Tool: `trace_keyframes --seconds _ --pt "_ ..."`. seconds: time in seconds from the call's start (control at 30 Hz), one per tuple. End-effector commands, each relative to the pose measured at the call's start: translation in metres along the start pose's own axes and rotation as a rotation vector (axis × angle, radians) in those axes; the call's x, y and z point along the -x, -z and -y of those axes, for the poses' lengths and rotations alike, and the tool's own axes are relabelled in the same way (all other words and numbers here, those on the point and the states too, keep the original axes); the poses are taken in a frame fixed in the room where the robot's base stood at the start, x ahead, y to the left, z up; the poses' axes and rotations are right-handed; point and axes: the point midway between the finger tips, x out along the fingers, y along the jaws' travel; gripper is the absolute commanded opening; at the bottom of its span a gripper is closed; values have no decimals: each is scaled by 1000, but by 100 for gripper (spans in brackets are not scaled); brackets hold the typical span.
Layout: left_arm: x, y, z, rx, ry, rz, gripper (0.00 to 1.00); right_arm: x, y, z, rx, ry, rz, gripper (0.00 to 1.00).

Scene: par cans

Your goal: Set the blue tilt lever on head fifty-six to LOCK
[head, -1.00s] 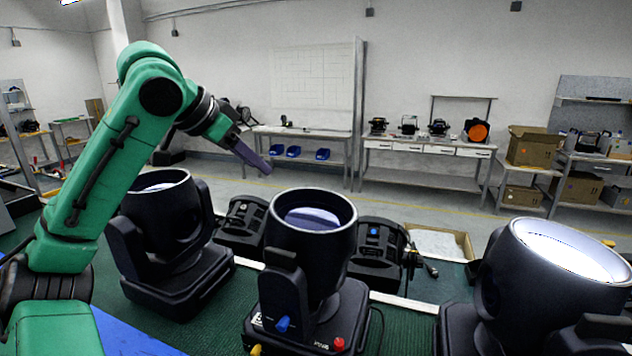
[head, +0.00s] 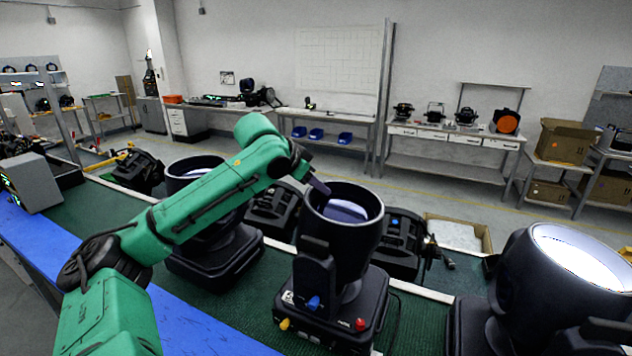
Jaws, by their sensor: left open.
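A black moving head (head: 343,262) with a wide round can stands upright in the middle of the head view. The blue tilt lever (head: 314,303) sits low on its front, between a yellow knob (head: 285,324) and a red knob (head: 361,324). The printing beside them is too small to read, so I cannot tell its number or the lever's setting. My left gripper (head: 319,187) is open and empty at the upper left of this can's rim, above the lever. I cannot tell whether it touches the rim. My right gripper is not in view.
Another black head (head: 215,265) stands behind my left arm, and a third (head: 550,285) is close at right. Black units (head: 403,236) sit behind the middle head. A grey box (head: 32,183) stands far left.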

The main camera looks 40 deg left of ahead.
Motion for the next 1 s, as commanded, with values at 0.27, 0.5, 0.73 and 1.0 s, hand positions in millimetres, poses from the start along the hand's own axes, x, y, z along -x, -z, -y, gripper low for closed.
trace_keyframes --seconds 0.27,0.5,0.73,1.0 --pt "0 0 0 0 0 0 0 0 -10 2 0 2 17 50" --pt "0 0 0 0 -1 0 0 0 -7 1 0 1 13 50" --pt "0 0 0 1 -1 0 0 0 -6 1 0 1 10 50" --pt "0 0 0 0 -1 -1 0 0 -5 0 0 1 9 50"
